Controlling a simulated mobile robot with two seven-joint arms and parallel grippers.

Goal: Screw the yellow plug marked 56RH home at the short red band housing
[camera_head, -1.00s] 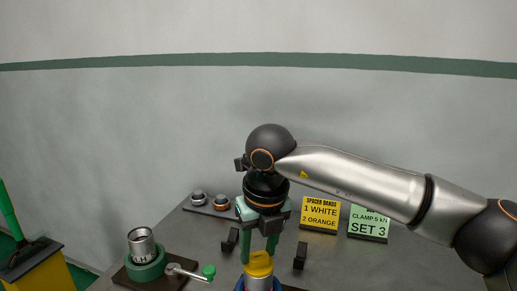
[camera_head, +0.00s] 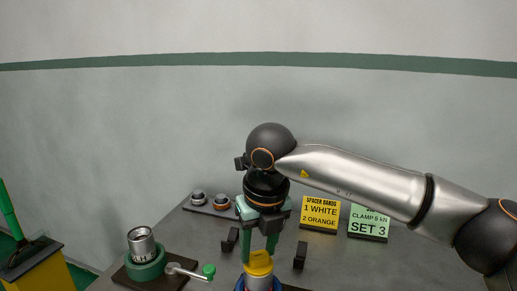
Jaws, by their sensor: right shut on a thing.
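The yellow plug (camera_head: 258,262) sits at the top of a metal housing (camera_head: 258,284) at the bottom edge of the picture. The housing's lower part is cut off, and a bit of blue and red shows around it. My right gripper (camera_head: 259,252) points straight down with its green fingers shut on the yellow plug. The plug's marking cannot be read. Whether the plug is fully seated cannot be told. My left gripper is not in view.
A metal cylinder (camera_head: 142,244) stands in a green vise (camera_head: 146,267) with a green-knobbed handle (camera_head: 208,271) at left. Grey plugs (camera_head: 221,200) lie on a dark strip behind. A yellow sign (camera_head: 320,213) and a green sign (camera_head: 368,221) stand at right. A yellow bin (camera_head: 38,272) is far left.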

